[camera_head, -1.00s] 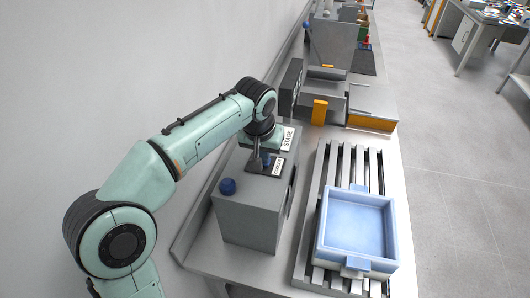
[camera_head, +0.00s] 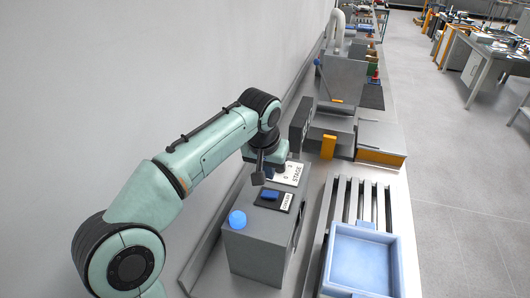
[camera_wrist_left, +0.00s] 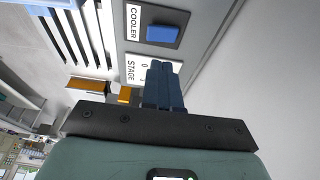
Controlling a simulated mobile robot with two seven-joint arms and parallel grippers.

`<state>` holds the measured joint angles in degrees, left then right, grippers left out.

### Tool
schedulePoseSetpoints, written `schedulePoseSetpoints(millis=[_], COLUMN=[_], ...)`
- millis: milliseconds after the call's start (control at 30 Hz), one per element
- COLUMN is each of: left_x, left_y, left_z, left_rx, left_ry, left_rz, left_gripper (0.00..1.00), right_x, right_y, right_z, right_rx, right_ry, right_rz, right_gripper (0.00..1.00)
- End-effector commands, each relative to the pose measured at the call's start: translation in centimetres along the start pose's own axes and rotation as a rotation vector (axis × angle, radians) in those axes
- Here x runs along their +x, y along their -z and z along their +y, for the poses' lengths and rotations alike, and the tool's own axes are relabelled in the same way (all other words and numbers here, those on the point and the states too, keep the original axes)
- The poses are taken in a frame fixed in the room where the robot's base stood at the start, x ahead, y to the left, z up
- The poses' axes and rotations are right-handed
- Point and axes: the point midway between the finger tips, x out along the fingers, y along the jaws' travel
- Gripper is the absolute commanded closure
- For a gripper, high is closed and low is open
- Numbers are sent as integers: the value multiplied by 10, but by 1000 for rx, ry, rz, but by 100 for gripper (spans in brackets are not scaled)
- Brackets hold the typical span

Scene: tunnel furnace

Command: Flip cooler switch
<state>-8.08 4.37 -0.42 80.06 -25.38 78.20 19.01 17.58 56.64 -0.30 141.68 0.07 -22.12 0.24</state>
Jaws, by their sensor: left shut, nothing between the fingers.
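The blue cooler switch (camera_head: 270,195) sits on a dark plate beside a COOLER label, on top of the grey control box (camera_head: 257,247). In the left wrist view the switch (camera_wrist_left: 162,34) lies beyond my fingertips, with a visible gap in the picture. My left gripper (camera_head: 258,179) is shut and empty, above the box near the STAGE label (camera_head: 296,173); its closed fingers also show in the left wrist view (camera_wrist_left: 162,66). A bright blue dome (camera_head: 237,219) stands on the box's near end. The stage control is partly hidden by my gripper. My right gripper is out of view.
A light blue tray (camera_head: 335,262) sits on the slatted conveyor (camera_head: 360,193) right of the box. Beyond it stand an orange-handled furnace door (camera_head: 328,147) and a grey block (camera_head: 381,140). The wall is close on the left.

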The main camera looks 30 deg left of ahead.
Motion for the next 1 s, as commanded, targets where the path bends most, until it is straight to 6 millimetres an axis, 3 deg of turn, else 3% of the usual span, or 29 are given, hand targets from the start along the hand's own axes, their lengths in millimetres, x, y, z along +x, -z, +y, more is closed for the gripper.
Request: schedulePoseSetpoints(millis=[200, 400, 1000], left_x=[-42, -66, -71], left_y=[-5, -5, -5], left_z=[0, 0, 0], left_rx=[1, 2, 2], left_ry=[1, 3, 3], left_rz=[-10, -11, -13], left_gripper=[100, 100, 100], right_x=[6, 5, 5], right_y=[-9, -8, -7], right_z=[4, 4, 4], right_rx=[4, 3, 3], right_ry=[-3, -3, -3], right_rz=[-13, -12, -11], right_gripper=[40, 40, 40])
